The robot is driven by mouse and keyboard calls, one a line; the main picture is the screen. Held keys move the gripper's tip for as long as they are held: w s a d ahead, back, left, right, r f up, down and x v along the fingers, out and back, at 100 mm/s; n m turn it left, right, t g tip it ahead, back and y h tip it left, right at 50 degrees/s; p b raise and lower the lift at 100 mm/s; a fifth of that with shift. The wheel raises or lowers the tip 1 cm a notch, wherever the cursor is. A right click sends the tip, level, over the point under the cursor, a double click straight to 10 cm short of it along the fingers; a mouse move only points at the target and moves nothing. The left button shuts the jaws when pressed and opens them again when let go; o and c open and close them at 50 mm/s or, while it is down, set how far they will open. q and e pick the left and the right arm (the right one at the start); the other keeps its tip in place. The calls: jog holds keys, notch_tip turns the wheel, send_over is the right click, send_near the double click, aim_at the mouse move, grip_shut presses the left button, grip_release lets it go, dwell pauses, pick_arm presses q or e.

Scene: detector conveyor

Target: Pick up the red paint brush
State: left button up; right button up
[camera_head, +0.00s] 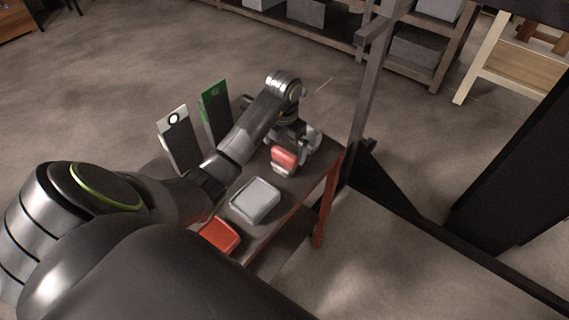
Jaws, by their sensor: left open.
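My left arm reaches across a small dark-topped table with red-brown legs (329,205). My left gripper (298,148) is open at the far end of the table, pointing down. A small red item with a paler lower part (284,156) is right by its fingers; I cannot tell whether they touch. An orange-red item (220,235) lies at the table's near end, partly hidden by my arm. No clear brush shape shows, so I cannot tell which red item is the paint brush. My right gripper is out of view.
A pale grey box-like item (256,199) sits on the table between the two red items. A white-topped panel (178,140) and a green-topped panel (215,111) stand upright beyond my forearm. A dark metal frame post (366,95) rises right of the table.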

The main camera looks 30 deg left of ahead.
aim_at(285, 152)
pick_arm(q)
notch_tip(285, 152, down, 2)
jog(key=shift+f+b, duration=0.15)
jog(key=shift+b, duration=0.5)
jog(key=shift+d+f+p, duration=0.1)
jog(key=shift+f+p, duration=0.4)
jog(key=shift+f, duration=0.3)
jog(key=c, duration=1.1)
jog(key=shift+o, duration=0.2)
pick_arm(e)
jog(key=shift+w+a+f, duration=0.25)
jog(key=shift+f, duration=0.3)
pick_arm(q)
jog(key=shift+w+r, duration=0.1)
jog(key=shift+r, duration=0.6)
notch_tip(285, 152, up, 9)
jog(key=p, duration=0.7)
jog(key=shift+f, duration=0.1)
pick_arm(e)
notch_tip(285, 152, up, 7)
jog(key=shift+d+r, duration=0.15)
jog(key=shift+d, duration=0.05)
